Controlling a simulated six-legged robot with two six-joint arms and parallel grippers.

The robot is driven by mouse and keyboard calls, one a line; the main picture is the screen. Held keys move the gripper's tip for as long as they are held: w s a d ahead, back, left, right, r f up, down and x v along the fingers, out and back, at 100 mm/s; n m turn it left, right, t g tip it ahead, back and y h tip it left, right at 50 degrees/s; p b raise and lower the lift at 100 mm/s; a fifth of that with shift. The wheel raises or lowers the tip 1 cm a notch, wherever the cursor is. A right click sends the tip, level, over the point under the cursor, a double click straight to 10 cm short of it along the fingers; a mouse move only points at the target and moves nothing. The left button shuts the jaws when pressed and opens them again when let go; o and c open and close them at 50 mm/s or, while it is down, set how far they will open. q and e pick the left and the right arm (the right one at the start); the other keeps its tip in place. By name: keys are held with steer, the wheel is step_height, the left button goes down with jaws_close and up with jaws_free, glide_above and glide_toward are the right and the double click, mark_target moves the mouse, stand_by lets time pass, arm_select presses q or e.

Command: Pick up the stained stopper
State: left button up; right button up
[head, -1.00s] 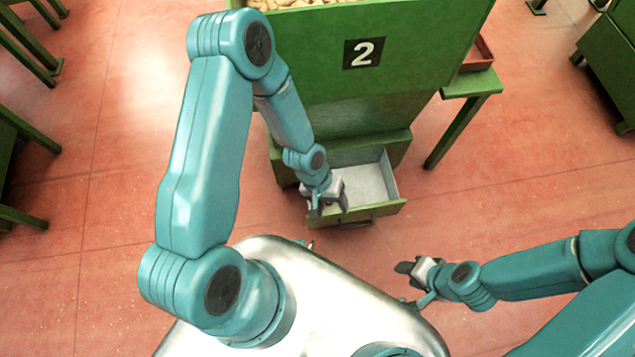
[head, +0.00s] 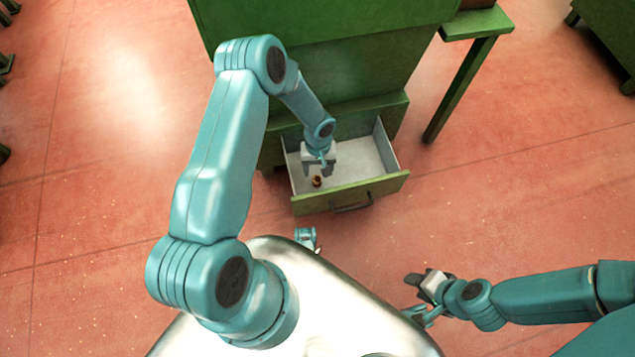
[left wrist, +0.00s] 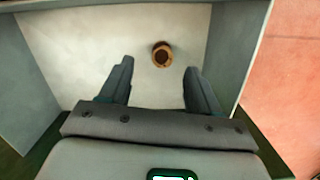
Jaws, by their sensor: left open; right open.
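The stained stopper (head: 317,181) is a small brown cork with a dark top. It stands on the pale floor of an open drawer (head: 362,158), near the drawer's front left. In the left wrist view the stopper (left wrist: 162,54) shows just beyond the fingertips, a little right of the middle between them. My left gripper (head: 319,172) is over the drawer, open and empty, with its fingers (left wrist: 155,66) apart and pointing toward the stopper. My right gripper (head: 416,283) is open and away to the right, outside the drawer, over the floor.
The drawer's grey side walls (left wrist: 228,50) stand on both sides of my left gripper. The green cabinet (head: 330,60) rises behind the drawer, and a green side table (head: 478,24) stands at the right. The red floor right of the drawer is clear.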

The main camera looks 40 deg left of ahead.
arm_select(q)
steer(key=shift+s+f, duration=0.1)
steer(key=shift+f, duration=0.8)
step_height(320, 180, down, 4)
steer(key=b, duration=0.2)
steer(key=shift+s+a+f+b, duration=0.1)
steer(key=shift+s+f+b, duration=0.1)
steer(key=shift+b, duration=0.1)
steer(key=shift+f, duration=0.4)
steer(key=c, duration=1.1)
